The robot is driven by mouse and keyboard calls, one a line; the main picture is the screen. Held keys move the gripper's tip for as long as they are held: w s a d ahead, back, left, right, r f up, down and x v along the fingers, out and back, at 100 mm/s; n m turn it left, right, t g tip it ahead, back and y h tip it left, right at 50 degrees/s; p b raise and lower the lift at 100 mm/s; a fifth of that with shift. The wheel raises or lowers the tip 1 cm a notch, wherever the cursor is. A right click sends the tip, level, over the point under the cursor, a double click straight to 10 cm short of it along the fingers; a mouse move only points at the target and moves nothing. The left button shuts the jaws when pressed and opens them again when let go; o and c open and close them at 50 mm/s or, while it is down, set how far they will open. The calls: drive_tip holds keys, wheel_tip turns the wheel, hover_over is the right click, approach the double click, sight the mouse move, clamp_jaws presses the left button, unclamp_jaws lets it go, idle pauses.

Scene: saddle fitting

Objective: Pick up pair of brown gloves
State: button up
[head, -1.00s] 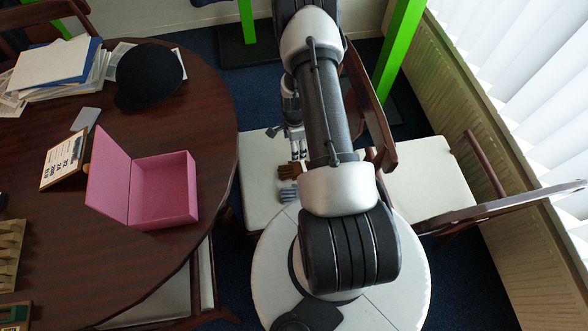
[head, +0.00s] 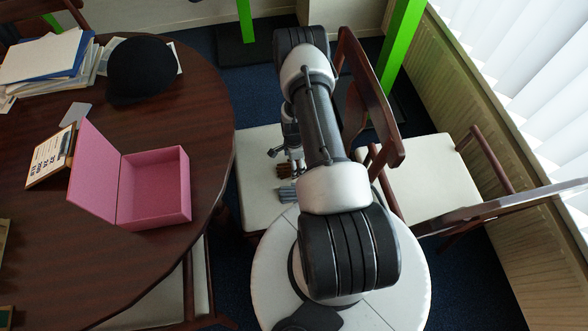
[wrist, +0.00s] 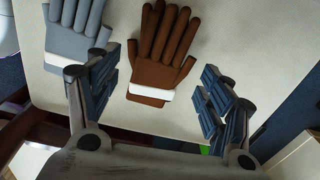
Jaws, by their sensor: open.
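The pair of brown gloves (wrist: 161,50) lies on a pale chair seat (wrist: 210,20), with a white band across the cuff. In the head view the brown gloves (head: 284,171) show only in part, beside my arm. My gripper (wrist: 160,95) is open and empty, its two fingers to either side of the glove cuff in the wrist view. The fingers look apart from the gloves; the height between them is hard to tell. In the head view my gripper (head: 285,152) is just beyond the gloves and partly hidden by my arm.
Grey gloves (wrist: 75,30) lie left of the brown ones, close to my left finger. A dark wooden table (head: 150,260) stands at left with an open pink box (head: 155,190) and a black hat (head: 141,70). A wooden chair back (head: 370,90) rises close right of my arm.

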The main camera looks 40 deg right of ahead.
wheel_tip(320, 180, down, 3)
drive_tip(key=shift+f+b, duration=0.1)
drive_tip(key=shift+b, duration=0.4)
drive_tip(key=c, duration=1.1)
drive_tip(key=shift+c, duration=0.2)
